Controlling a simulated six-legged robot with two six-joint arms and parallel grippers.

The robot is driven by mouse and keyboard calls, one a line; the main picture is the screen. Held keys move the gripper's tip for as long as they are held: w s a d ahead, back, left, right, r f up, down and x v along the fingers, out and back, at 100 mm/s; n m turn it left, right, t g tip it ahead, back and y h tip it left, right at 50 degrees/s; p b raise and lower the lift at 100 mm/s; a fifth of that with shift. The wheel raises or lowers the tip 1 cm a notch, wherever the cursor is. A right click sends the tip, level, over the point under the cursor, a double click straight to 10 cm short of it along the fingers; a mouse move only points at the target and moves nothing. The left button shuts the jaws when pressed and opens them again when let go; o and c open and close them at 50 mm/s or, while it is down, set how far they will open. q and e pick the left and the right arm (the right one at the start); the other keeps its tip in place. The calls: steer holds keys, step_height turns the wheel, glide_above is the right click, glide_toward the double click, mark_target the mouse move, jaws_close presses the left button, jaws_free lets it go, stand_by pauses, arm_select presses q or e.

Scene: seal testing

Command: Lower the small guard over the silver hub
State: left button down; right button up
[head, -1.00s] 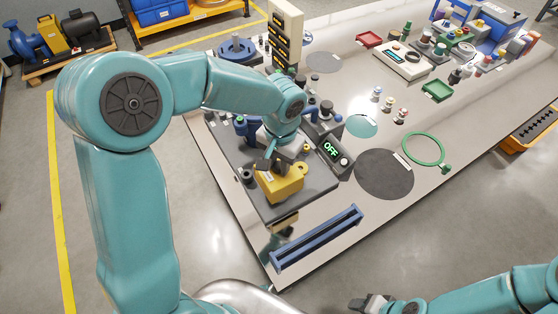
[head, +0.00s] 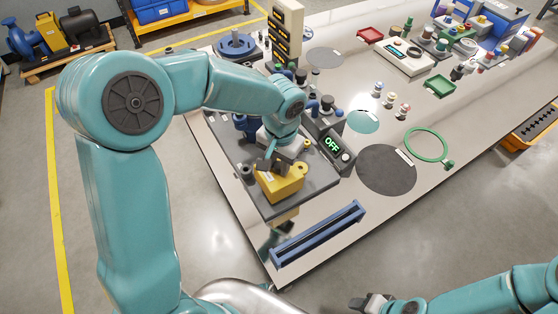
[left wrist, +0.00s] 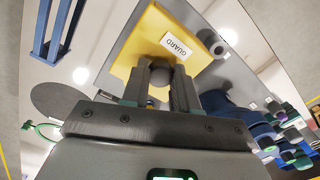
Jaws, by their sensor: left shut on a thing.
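The yellow guard (head: 281,187) is a boxy cover with a rounded lug, over the front part of a dark grey base plate (head: 318,187). In the left wrist view, the guard (left wrist: 137,47) carries a white GUARD label. My left gripper (head: 272,164) is above it. In the left wrist view, its fingers (left wrist: 160,82) are shut on a round grey knob at the guard's edge. I cannot make out the silver hub; the guard and arm may hide it. Whether the guard rests on the plate is unclear. My right gripper (head: 371,303) is low in the head view, away from the bench, its jaws unclear.
A blue rail tray (head: 318,236) lies in front. Blue and dark fittings (head: 245,125) crowd the plate behind. A black round mat (head: 386,170) and green ring (head: 427,146) lie to the right.

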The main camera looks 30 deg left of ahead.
arm_select(q)
steer(key=shift+f+b, duration=0.3)
steer(key=shift+f, duration=0.05)
steer(key=c, duration=0.8)
jaws_free()
steer(key=shift+r, duration=0.15)
steer(key=shift+r+p, duration=2)
steer(key=shift+r, duration=0.55)
